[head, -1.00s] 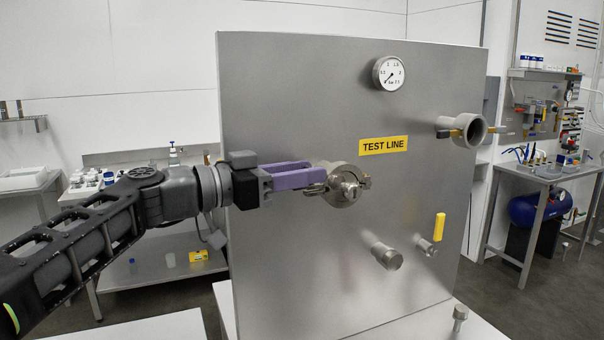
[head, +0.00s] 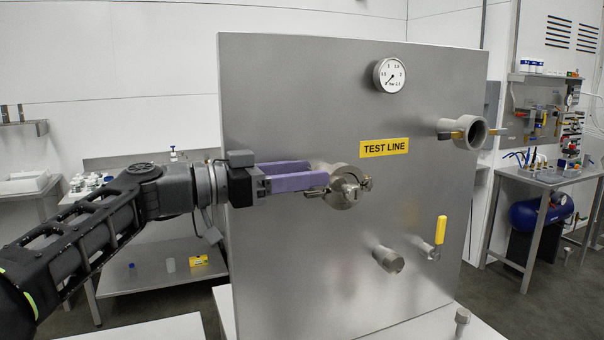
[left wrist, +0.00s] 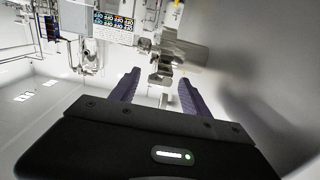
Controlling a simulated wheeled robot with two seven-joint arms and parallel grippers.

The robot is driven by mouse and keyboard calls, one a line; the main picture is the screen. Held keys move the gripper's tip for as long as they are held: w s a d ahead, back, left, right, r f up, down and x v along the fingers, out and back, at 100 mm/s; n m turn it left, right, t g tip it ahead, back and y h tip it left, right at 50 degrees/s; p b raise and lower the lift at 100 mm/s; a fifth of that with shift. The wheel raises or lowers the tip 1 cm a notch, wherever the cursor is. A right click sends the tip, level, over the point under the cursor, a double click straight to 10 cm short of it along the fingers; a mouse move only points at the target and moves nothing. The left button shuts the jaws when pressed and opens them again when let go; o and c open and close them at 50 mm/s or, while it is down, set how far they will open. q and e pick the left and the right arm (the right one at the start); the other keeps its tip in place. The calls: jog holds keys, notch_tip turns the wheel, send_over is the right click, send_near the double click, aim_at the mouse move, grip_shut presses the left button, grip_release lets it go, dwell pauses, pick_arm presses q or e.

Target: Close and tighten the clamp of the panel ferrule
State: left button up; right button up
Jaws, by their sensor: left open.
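The panel ferrule (head: 343,197) is a round metal fitting that stands out from the grey panel, with its clamp around it. The clamp's metal wing end (head: 316,193) points left, toward my gripper. My left gripper (head: 318,180) has purple fingers and is open, its tips at the left side of the clamp. In the left wrist view the fingers (left wrist: 158,84) stand apart, with the metal clamp and ferrule (left wrist: 172,58) just beyond the tips. I cannot tell whether the fingers touch the clamp. My right gripper is not in view.
The upright panel (head: 300,270) also carries a gauge (head: 390,75), a TEST LINE label (head: 384,147), an open pipe (head: 468,132) at upper right, a capped stub (head: 388,259) and a yellow-handled valve (head: 440,231) below. Benches stand behind on both sides.

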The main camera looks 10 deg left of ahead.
pick_arm(q)
jog(key=shift+a, duration=0.1)
jog(key=b+v, duration=0.2)
jog(key=v, duration=0.5)
jog(key=shift+s+a, duration=0.2)
jog(key=shift+a, duration=0.05)
jog(key=shift+c, duration=0.5)
